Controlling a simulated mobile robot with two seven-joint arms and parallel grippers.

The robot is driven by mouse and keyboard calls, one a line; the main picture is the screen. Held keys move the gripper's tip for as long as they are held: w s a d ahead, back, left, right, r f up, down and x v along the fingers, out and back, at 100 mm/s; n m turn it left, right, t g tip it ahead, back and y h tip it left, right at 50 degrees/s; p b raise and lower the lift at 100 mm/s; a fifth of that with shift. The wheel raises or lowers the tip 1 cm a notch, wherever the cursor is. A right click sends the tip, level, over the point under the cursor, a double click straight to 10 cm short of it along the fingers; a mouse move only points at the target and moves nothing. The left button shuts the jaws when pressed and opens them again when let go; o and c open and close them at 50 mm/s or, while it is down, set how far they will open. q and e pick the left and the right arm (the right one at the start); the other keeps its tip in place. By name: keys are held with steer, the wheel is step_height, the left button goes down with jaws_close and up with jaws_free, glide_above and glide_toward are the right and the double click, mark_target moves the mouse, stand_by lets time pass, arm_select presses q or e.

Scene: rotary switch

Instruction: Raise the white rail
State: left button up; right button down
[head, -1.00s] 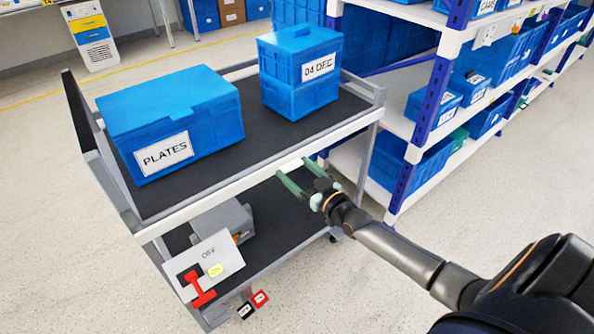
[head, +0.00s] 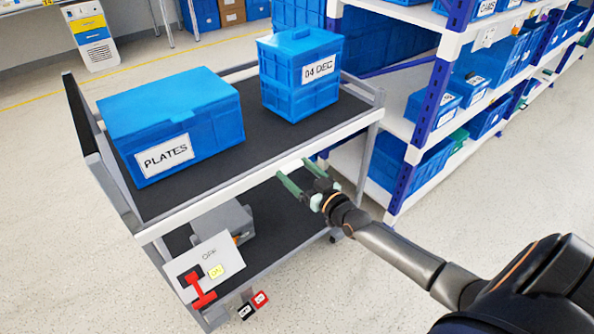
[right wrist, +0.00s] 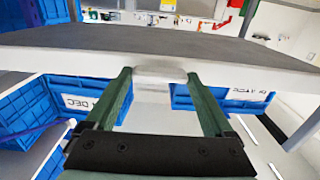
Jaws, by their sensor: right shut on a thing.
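The white rail (head: 220,190) runs along the near edge of the grey cart's dark top shelf. My right gripper (head: 293,167) is at this rail, right of its middle, with its green fingers pointing at it. In the right wrist view the rail (right wrist: 250,72) crosses the picture, and the fingertips (right wrist: 159,73) sit on either side of a small pale bulge on it. The fingers are shut on the rail there, with a gap between them. My left gripper is not in view.
A blue PLATES box (head: 175,120) and a blue 04 DEC box (head: 300,75) stand on the top shelf. A red switch handle (head: 199,290) on a light panel (head: 205,258) is below the rail at the left. A blue-and-white rack (head: 408,150) stands close at the right.

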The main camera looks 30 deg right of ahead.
mark_target(297, 161)
step_height(297, 161, up, 4)
steer(key=p, duration=0.2)
steer(key=shift+f+p, duration=0.1)
steer(key=shift+p, duration=0.2)
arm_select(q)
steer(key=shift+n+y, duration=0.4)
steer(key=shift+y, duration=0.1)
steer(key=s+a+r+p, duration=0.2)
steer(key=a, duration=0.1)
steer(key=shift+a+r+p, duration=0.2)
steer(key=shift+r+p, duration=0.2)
arm_select(e)
step_height(297, 161, up, 3)
steer(key=shift+w+f, duration=0.1)
jaws_free()
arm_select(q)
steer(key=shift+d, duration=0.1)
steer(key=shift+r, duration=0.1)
